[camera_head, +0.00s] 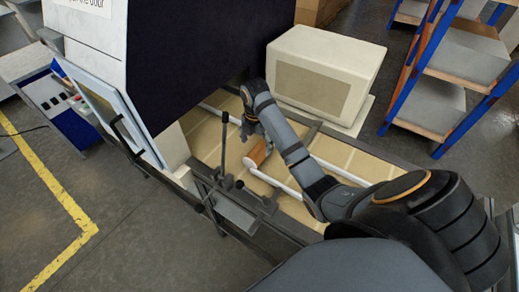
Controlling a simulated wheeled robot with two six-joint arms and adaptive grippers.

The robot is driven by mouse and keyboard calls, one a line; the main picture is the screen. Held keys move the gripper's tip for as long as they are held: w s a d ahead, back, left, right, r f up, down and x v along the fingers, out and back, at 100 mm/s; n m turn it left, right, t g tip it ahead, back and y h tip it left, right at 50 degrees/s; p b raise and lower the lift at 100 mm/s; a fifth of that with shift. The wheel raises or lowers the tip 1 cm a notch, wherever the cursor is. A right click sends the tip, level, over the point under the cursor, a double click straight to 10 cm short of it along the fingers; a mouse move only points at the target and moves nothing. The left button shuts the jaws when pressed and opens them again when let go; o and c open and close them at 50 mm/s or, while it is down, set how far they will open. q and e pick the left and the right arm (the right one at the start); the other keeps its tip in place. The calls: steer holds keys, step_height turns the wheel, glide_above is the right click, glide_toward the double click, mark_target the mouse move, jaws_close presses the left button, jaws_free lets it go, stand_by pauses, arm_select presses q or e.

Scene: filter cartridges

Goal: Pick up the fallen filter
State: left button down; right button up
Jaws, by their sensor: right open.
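My right arm reaches in from the lower right over the tan-floored bay of the machine. My right gripper (251,131) is open and points down toward the bay floor. Just below it a small orange-brown piece (258,153) lies tilted; I cannot tell what it belongs to. Long white tubes, which look like filter cartridges, lie in the bay: one (272,180) below the gripper, one (340,172) right of my forearm, and one (213,111) to the upper left. I cannot tell which is the fallen filter. My left gripper is out of view.
Dark bars with upright handles (228,183) stand at the bay's front edge. The machine's open door (110,108) is at left, and its dark hood (205,55) overhangs the bay. A cream box (322,78) stands behind. A blue-framed rack (450,80) is at right.

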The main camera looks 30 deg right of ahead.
mark_target(256, 152)
steer(key=f, duration=0.1)
steer(key=f+b, duration=0.1)
steer(key=w+f, duration=0.1)
steer(key=f, duration=0.1)
steer(key=shift+d+b, duration=0.3)
steer(key=shift+d, duration=0.1)
steer(key=shift+a+r, duration=0.1)
steer(key=shift+s+a+f+b, duration=0.1)
steer(key=shift+s+f+b, duration=0.15)
steer(key=shift+f+b, duration=0.75)
steer(key=f, duration=0.2)
steer(key=shift+w+f+p, duration=0.2)
steer(key=shift+f+p, duration=0.15)
steer(key=shift+s, duration=0.1)
steer(key=shift+c, duration=0.4)
steer(key=c, duration=0.5)
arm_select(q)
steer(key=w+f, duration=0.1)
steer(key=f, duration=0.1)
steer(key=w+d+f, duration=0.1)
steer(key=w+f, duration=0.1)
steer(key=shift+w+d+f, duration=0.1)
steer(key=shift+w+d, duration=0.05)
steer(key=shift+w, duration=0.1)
arm_select(e)
steer(key=c, duration=0.7)
